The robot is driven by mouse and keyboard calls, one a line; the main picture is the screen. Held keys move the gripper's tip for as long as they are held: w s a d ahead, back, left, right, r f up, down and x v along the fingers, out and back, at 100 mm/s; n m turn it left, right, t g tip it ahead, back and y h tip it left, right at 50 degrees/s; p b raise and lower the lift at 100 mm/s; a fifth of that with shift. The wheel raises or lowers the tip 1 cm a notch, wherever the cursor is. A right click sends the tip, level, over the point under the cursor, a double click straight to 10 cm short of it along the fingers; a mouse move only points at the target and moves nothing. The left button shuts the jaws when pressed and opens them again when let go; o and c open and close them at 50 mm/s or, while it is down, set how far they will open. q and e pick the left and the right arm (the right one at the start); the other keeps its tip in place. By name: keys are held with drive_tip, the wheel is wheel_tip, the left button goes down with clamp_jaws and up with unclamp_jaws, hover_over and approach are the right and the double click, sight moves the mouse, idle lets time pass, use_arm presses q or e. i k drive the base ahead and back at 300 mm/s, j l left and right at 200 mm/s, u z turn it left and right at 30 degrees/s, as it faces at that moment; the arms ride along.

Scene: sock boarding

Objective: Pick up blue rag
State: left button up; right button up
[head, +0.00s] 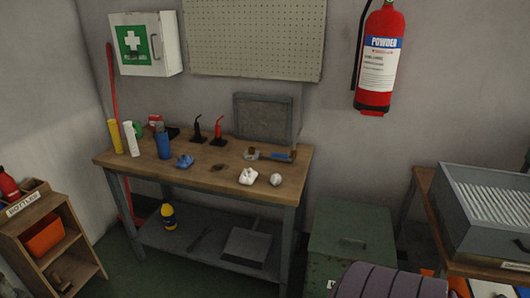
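The blue rag (184,161) lies crumpled on the wooden top of the workbench (225,165), left of the middle. It is just right of a blue cylinder (163,145). Neither of my grippers shows in the head view.
White crumpled cloth (248,176) and a pale ball (276,180) lie near the bench's front edge. Yellow (115,136) and white (131,139) tubes stand at the left end. A green chest (350,245) stands right of the bench. A purple padded seat (388,281) is in front.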

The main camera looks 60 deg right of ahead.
sight(184, 161)
drive_tip(key=z, duration=1.4)
